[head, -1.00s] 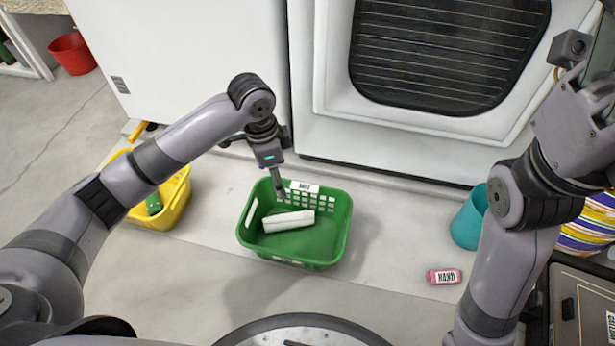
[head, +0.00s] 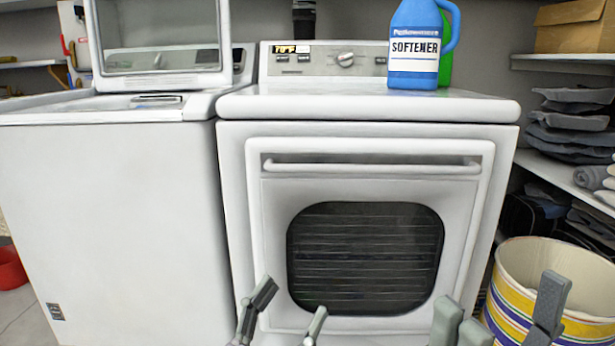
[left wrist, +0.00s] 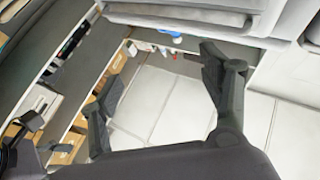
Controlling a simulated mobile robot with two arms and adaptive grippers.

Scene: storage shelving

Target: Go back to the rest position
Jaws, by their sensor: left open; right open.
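My left gripper (head: 290,304) is at the lower middle of the head view, its two fingertips spread apart with nothing between them. It also shows in the left wrist view (left wrist: 158,72), open and empty, with pale floor beyond the fingers. My right gripper (head: 500,308) is at the lower right of the head view, its fingers wide apart and empty. The rest of both arms is below the head view.
A white washer (head: 110,220) with its lid up stands left of the dryer. A blue softener bottle (head: 415,45) stands on the dryer. A striped bin (head: 510,325) is at the lower right, below shelves with folded cloth (head: 575,125). A red bucket (head: 12,268) is at the far left.

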